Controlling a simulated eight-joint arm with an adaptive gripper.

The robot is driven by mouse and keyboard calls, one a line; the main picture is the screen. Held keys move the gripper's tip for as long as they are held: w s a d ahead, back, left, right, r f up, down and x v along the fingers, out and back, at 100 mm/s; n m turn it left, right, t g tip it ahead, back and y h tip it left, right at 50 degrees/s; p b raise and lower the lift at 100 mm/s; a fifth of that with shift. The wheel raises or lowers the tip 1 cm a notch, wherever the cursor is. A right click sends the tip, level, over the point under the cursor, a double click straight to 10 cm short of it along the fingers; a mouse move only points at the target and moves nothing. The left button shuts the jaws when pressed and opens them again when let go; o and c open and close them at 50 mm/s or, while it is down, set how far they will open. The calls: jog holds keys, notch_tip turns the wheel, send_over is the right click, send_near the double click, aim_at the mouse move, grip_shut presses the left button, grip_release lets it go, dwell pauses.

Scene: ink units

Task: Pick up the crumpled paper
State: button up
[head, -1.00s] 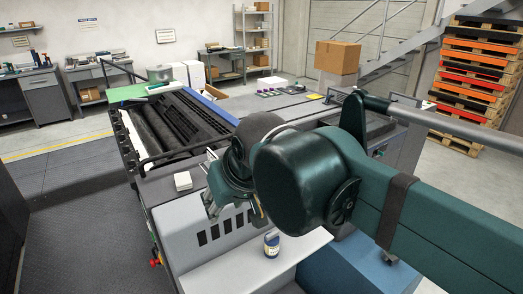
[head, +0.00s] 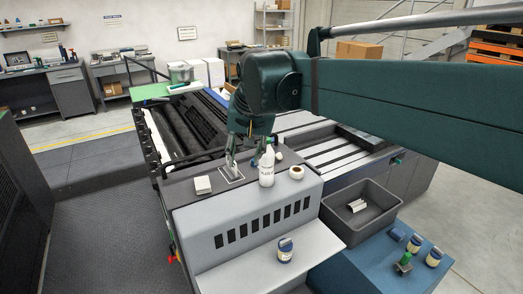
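My gripper (head: 247,154) points down over the flat top of the grey press housing (head: 190,212). Its two fingers look spread apart, with nothing visible held between them. The right finger is partly hidden behind a white bottle with a green cap (head: 267,168). A small pale lump (head: 279,155) shows just right of the bottle, partly covered by it; it may be the crumpled paper, but it is too small to be sure. It lies to the right of my fingers.
A jar (head: 285,250) sits on the front shelf. A dark bin (head: 338,221) and several small containers stand on the blue surface (head: 345,272) at right.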

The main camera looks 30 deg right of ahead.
jog(key=w+d+r+m+g+p, duration=0.1)
jog(key=w+d+m+p, duration=0.3)
jog(key=w+d, duration=0.5)
jog(key=m+g+p, duration=0.4)
jog(key=m+p, duration=0.4)
jog(key=p, duration=0.1)
send_over(279, 156)
jog(key=w+d, duration=0.2)
jog(key=d, duration=0.1)
notch_tip(279, 156, down, 11)
jog(key=shift+y, duration=0.4)
jog(key=f, duration=0.5)
jog(key=shift+s+f+b, duration=0.15)
jog(key=shift+s+b, duration=0.1)
jog(key=shift+b, duration=0.05)
jog(key=shift+f, duration=0.15)
jog(key=shift+a+f, duration=0.1)
jog(key=shift+f, duration=1.05)
jog(key=shift+f, duration=0.15)
jog(key=shift+a+f+p, duration=0.15)
jog(key=shift+f+p, duration=0.2)
jog(key=shift+f, duration=2.1)
